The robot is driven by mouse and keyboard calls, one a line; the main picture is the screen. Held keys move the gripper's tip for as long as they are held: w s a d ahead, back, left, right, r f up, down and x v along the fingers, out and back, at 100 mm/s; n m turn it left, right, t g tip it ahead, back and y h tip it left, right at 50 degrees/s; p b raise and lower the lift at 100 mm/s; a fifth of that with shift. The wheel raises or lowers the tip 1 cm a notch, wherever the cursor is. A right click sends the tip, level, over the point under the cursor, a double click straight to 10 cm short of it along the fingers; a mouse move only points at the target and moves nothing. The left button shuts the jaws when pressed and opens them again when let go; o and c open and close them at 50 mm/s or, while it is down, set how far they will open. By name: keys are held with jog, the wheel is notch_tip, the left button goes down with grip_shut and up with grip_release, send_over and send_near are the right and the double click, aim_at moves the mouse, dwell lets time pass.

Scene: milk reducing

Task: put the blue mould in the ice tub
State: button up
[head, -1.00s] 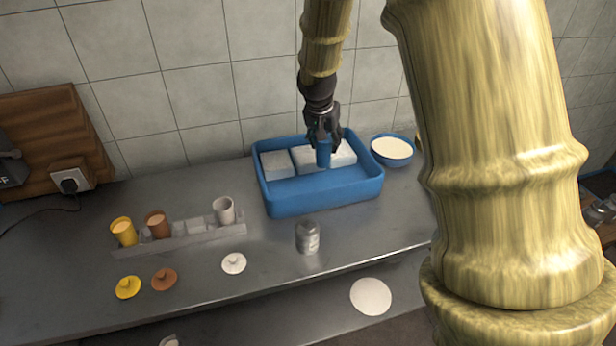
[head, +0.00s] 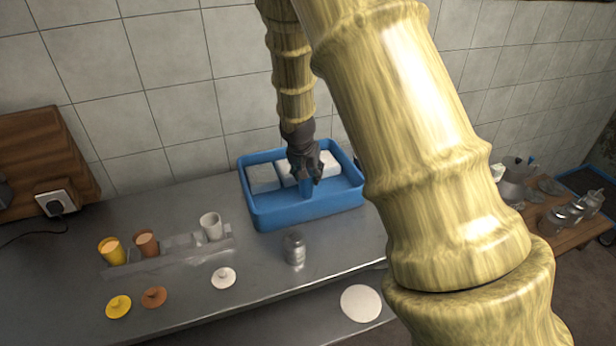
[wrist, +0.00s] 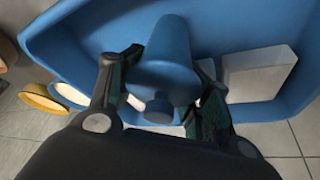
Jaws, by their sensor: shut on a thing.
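The blue mould (head: 306,187) is a tapered blue cup shape with a knob on its end. It also shows large in the wrist view (wrist: 168,60). My gripper (head: 305,172) is shut on it, with one finger on each side in the wrist view (wrist: 160,85). The ice tub (head: 262,215) is a blue rectangular tub on the metal counter, with white blocks along its back. The mould is over the tub's interior, in front of the blocks. I cannot tell whether it touches the tub's floor.
A grey jar (head: 294,249) stands in front of the tub. To the left, a rack (head: 180,250) holds yellow, brown and white cups. Yellow (head: 118,307), brown (head: 154,297) and white (head: 223,278) lids lie in front of it. A tiled wall is close behind.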

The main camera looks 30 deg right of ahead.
jog(key=shift+w+f, duration=0.1)
jog(key=shift+f, duration=0.8)
jog(key=shift+f, duration=0.1)
jog(key=shift+f, duration=0.15)
jog(key=o, duration=1.2)
jog(key=shift+r, duration=0.3)
jog(key=shift+b+v, duration=1)
jog(key=shift+v, duration=4.95)
